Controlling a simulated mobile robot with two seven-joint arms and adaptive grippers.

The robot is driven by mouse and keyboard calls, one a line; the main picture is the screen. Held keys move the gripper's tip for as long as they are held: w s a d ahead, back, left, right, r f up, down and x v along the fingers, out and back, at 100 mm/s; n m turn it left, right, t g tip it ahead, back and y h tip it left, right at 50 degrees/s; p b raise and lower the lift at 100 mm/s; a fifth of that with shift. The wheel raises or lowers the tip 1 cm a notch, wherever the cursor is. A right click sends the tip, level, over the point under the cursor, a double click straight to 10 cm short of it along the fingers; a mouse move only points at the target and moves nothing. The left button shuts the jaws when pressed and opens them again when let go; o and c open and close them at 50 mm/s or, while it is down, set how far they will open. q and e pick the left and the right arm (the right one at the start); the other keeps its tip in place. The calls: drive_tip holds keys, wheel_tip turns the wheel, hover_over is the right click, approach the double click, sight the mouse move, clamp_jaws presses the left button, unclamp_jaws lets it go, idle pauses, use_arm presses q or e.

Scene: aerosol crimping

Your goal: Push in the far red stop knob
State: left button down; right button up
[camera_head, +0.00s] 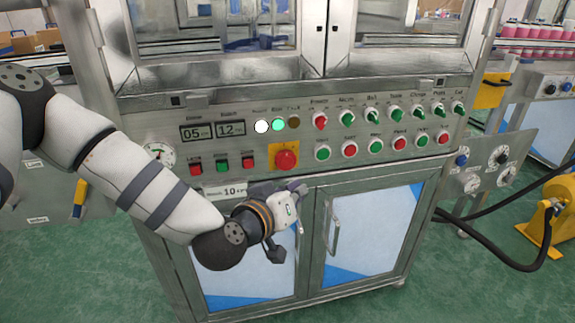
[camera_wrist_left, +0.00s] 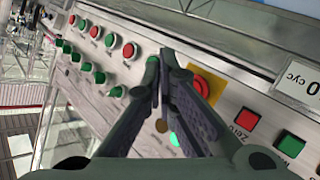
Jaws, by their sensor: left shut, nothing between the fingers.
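A large red mushroom stop knob (camera_head: 286,156) sits on a yellow plate near the middle of the steel control panel. Right of it is a row of smaller green and red push buttons; the red one farthest right (camera_head: 443,138) is at the row's end. In the left wrist view, the row's end red button (camera_wrist_left: 71,19) is at upper left, and the big knob (camera_wrist_left: 203,86) is partly hidden behind a finger. My left gripper (camera_head: 298,190) is shut and empty, in front of the panel just below the big knob. I cannot tell whether it touches anything.
Above the button row is a row of selector knobs, one red and several green (camera_head: 395,112). Lit indicators (camera_head: 278,126) and small square switches (camera_head: 222,163) are to the left. Cabinet doors with a handle (camera_head: 333,224) are below. Space in front of the buttons looks clear.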

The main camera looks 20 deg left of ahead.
sight(286, 160)
use_arm(q)
drive_tip(key=shift+w+a+b, duration=0.1)
drive_tip(key=shift+w+a, duration=0.4)
drive_tip(key=shift+w, duration=0.25)
drive_tip(key=shift+w+a+b, duration=0.15)
drive_tip(key=shift+w+a, duration=0.35)
drive_tip(key=shift+w, duration=0.25)
drive_tip(key=shift+w+a+b, duration=0.1)
drive_tip(key=shift+w+a, duration=0.4)
drive_tip(key=shift+w, duration=0.25)
drive_tip(key=shift+w+a, duration=0.25)
drive_tip(key=shift+w, duration=0.1)
drive_tip(key=shift+w+a, duration=0.25)
drive_tip(key=shift+w, duration=0.1)
drive_tip(key=shift+d, duration=0.1)
idle(0.4)
drive_tip(key=shift+s+d+p, duration=0.4)
drive_tip(key=shift+s+p, duration=0.05)
drive_tip(key=shift+s, duration=0.2)
